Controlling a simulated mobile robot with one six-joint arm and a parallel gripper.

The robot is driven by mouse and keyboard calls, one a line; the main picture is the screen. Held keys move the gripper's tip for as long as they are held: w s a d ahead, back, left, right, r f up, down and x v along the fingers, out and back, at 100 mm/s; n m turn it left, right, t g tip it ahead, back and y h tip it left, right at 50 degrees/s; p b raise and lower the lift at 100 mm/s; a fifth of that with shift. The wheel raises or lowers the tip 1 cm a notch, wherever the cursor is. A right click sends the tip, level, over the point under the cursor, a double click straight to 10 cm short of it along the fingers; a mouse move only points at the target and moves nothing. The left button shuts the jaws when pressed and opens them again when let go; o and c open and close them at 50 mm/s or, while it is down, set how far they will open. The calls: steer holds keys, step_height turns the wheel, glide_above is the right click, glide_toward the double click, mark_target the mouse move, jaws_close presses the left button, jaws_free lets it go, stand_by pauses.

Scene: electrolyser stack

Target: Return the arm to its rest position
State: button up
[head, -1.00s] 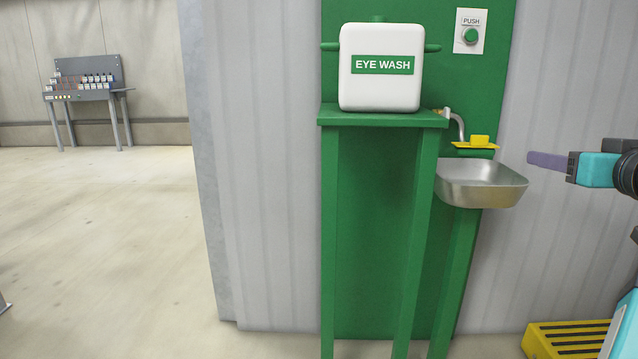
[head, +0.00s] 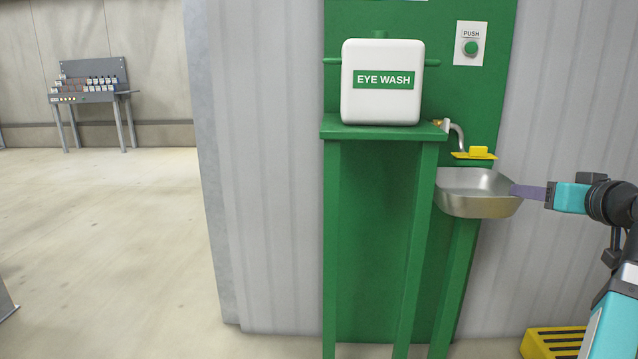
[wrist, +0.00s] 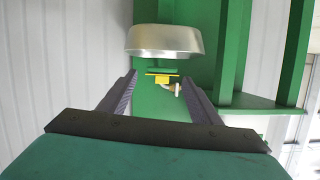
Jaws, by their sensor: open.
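My gripper (head: 528,191) reaches in from the right in the head view, its purple fingers pointing left at the metal sink basin (head: 478,190). In the head view the fingertips overlap the basin's right rim; whether they touch it I cannot tell. In the wrist view my gripper (wrist: 158,88) has its two dark fingers spread apart with nothing between their tips. The basin (wrist: 165,40) lies beyond the fingertips there, apart from them. The wrist picture appears upside down.
The green eye wash stand (head: 385,132) carries a white tank (head: 382,100). A yellow piece (head: 475,153) is above the basin. A yellow crate (head: 553,343) is on the floor at lower right. A bench with bottles (head: 90,97) stands far left. Open floor (head: 100,230) lies left.

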steer(key=w+a+f+m+g+y+p, duration=0.1)
steer(key=w+a+f+g+p, duration=0.15)
steer(key=w+f+p, duration=0.4)
steer(key=w+a+f+g+y+p, duration=0.2)
steer(key=w+a+f+p, duration=0.1)
steer(key=f, duration=0.7)
steer(key=s+a+f+g+y+p, duration=0.1)
steer(key=s+a+f+g+p, duration=0.25)
steer(key=a+f+p, duration=0.6)
steer(key=s+a+f+g+p, duration=0.35)
steer(key=a+f, duration=0.35)
steer(key=f, duration=0.5)
steer(key=s+a+f+n+g+p, duration=0.1)
steer(key=s+a+f+g+p, duration=0.1)
steer(key=s, duration=0.7)
steer(key=s+a+f+n+g+h+p, duration=0.1)
steer(key=s+a+f+g+p, duration=0.2)
steer(key=s+a+f+p, duration=0.2)
steer(key=s+a+f+n+g+h+p, duration=0.1)
steer(key=s+a+f+g+p, duration=0.2)
steer(key=s+p, duration=0.4)
steer(key=s, duration=0.6)
steer(key=shift+s+a+f, duration=0.25)
steer(key=shift+a, duration=0.1)
